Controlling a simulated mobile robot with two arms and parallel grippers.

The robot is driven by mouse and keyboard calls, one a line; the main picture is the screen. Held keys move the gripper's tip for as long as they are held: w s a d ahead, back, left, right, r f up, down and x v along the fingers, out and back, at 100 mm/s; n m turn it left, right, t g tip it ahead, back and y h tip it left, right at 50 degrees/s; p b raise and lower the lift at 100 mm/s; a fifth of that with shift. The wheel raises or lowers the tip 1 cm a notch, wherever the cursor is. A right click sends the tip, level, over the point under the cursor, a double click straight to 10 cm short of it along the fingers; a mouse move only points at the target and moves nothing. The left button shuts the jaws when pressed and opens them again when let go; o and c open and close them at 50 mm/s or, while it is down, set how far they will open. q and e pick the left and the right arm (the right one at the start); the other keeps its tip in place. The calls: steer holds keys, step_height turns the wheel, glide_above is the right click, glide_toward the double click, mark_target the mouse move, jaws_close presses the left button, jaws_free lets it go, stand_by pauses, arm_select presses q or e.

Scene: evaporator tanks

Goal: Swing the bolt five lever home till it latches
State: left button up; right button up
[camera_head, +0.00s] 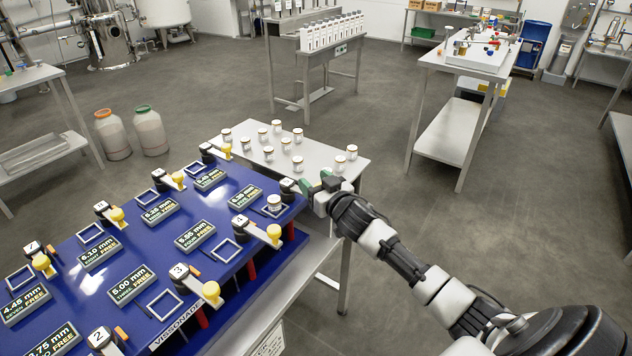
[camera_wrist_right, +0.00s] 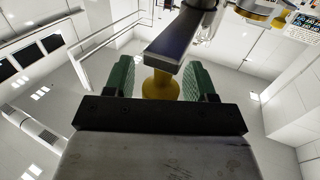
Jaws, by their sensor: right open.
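The blue board (camera_head: 75,246) carries several lever bolts with yellow knobs. The bolt five lever's black pivot block (camera_head: 288,187) is at the board's right corner, beside the display plate marked FIVE FREE (camera_head: 246,197). My right gripper (camera_head: 325,184) is at this lever, just past the board's edge, and hides most of it. In the right wrist view the lever's dark arm (camera_wrist_right: 178,48) comes from above. Its yellow knob (camera_wrist_right: 160,86) sits between the green pads of my open right gripper (camera_wrist_right: 160,80). My left gripper is not in view.
A small white jar (camera_head: 274,203) stands by plate five. Bolt four's lever (camera_head: 262,233) and bolt three's lever (camera_head: 200,287) point out over the near edge. A grey side table (camera_head: 310,170) with several jars stands behind the board.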

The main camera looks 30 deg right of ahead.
steer(key=shift+c, duration=0.3)
jaws_close()
